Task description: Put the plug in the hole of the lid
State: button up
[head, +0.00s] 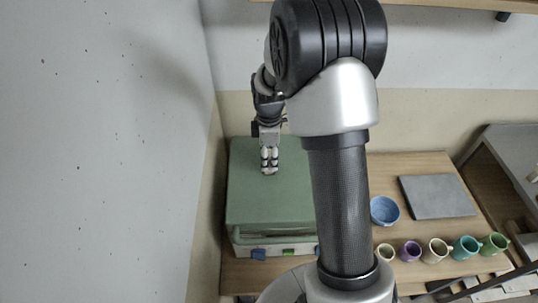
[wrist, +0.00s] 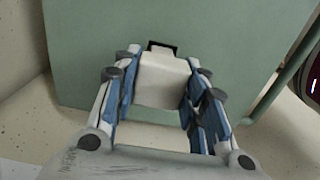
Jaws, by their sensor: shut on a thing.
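The lid (head: 270,205) is the green flat top of a box-shaped body against the left wall; it also fills the back of the wrist view (wrist: 225,40). My gripper (head: 268,170) points down over its far part. In the wrist view my gripper (wrist: 164,62) is shut on a whitish block, the plug (wrist: 163,80), held between both fingers. A dark square edge, the hole (wrist: 163,45), shows just beyond the plug's far end. The plug hides most of the hole, and I cannot tell whether its tip is inside or above it.
A blue bowl (head: 384,210), a grey slab (head: 436,196) and a row of several coloured mugs (head: 436,250) stand on the wooden table (head: 410,168) to the right. The left wall (head: 130,150) is close to the lid. A shelf (head: 450,5) hangs above.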

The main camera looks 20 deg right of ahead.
jog(key=shift+f, duration=0.3)
jog(key=shift+f, duration=0.2)
jog(key=shift+f+b, duration=0.8)
jog(key=shift+b, duration=0.05)
jog(key=shift+f, duration=0.15)
jog(key=shift+f+b, duration=0.45)
jog(key=shift+f, duration=0.05)
dwell(0.4)
jog(key=shift+f, duration=0.2)
jog(key=o, duration=1.2)
jog(key=shift+c, duration=0.2)
jog(key=shift+o, duration=0.6)
